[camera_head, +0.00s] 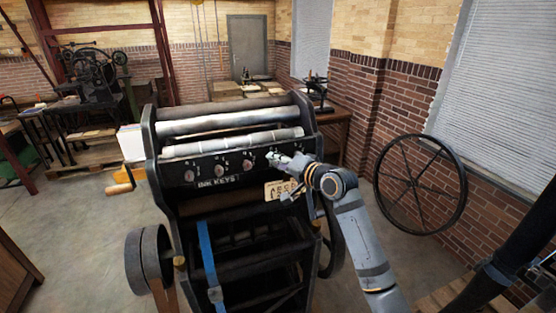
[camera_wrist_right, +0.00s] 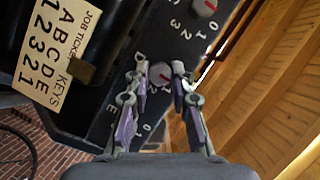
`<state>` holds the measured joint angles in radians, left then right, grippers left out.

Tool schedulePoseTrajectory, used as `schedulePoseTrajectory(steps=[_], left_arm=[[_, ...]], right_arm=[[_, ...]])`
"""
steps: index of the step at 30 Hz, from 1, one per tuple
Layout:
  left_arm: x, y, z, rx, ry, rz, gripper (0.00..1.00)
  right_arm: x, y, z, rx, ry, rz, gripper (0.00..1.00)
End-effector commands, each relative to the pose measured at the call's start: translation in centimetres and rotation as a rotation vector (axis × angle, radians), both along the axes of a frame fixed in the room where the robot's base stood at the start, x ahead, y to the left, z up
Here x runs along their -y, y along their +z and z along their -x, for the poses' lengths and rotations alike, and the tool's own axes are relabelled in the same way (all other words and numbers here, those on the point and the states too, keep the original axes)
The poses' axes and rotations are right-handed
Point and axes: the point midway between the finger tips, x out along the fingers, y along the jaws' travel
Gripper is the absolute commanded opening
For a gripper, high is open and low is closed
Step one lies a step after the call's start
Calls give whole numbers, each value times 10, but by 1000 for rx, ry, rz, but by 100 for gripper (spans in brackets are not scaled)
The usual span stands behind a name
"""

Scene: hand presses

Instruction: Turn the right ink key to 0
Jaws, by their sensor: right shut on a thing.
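The press (camera_head: 225,200) stands in the middle of the head view with a row of round ink keys on its dark front panel, above the label INK KEYS. In the right wrist view, the fingers (camera_wrist_right: 159,72) are shut around a pale round key (camera_wrist_right: 160,75) with a red mark. I cannot read surely which digit the mark faces. Another key (camera_wrist_right: 205,6) with a red mark is at the top edge. My left gripper is out of view.
A job ticket (camera_wrist_right: 57,42), with letters A to E over digits 1 2 3 2 1, is on the press. It shows below the keys in the head view (camera_head: 280,189). A spoked wheel (camera_head: 420,184) stands at the right wall.

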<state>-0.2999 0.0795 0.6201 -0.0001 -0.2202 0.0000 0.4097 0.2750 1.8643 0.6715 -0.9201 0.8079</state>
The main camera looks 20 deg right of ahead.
Motion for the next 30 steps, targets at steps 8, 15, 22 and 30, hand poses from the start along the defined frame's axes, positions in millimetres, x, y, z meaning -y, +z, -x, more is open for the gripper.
schedulePoseTrajectory(steps=[8, 15, 22, 30], left_arm=[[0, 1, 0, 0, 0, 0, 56], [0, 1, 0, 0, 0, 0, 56], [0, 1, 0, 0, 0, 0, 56], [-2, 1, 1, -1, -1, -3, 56]], right_arm=[[0, -3, 0, -5, 0, 12, 0], [0, -3, 0, -6, 0, 11, 29], [0, -2, 0, -2, 0, 10, 46], [4, 0, 6, -1, -2, 12, 46]])
